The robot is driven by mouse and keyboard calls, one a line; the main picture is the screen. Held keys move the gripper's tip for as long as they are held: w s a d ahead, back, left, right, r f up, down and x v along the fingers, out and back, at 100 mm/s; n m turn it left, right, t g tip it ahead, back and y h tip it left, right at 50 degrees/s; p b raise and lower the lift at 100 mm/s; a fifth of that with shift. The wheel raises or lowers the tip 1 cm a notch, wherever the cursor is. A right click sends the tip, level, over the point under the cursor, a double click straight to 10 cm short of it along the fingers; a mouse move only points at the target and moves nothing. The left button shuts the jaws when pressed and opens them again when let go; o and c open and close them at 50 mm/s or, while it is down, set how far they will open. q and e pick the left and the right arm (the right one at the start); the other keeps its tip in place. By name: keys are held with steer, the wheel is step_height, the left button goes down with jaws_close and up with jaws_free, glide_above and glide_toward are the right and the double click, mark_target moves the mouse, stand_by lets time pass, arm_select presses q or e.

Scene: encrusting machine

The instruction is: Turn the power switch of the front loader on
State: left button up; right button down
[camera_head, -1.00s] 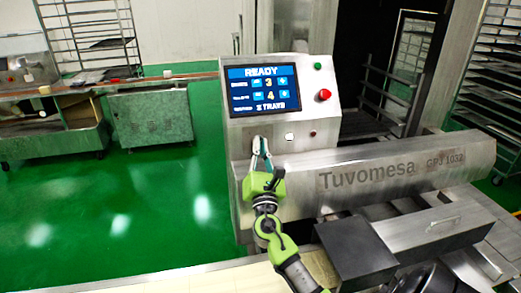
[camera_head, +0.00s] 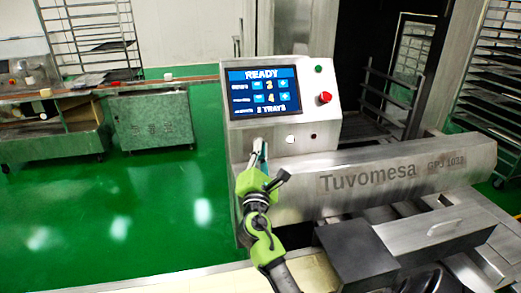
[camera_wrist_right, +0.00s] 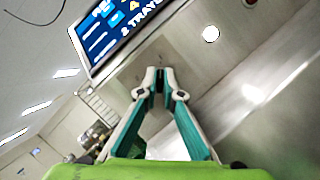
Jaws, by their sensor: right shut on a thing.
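The front loader (camera_head: 410,178) is a steel machine marked Tuvomesa. Its upright control box (camera_head: 236,137) carries a lit screen (camera_head: 263,91) that reads READY; part of this screen (camera_wrist_right: 118,28) also shows in the right wrist view. My right gripper (camera_head: 259,147) is at the lower left of the box face, below the screen. In the right wrist view, its fingertips (camera_wrist_right: 159,82) are close together against the panel, shut on the power switch. The switch is hidden between the fingertips, so its position cannot be read. My left gripper is not in view.
A red button (camera_head: 325,97) and a small green button (camera_head: 318,69) sit right of the screen. A white round button (camera_head: 289,138) is just right of my gripper. The loader's long steel body extends to the right. Green floor (camera_head: 160,205) is free at the left.

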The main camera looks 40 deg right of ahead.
steer(key=c, duration=2.2)
jaws_free()
steer(key=v, duration=1.2)
steer(key=shift+f, duration=0.15)
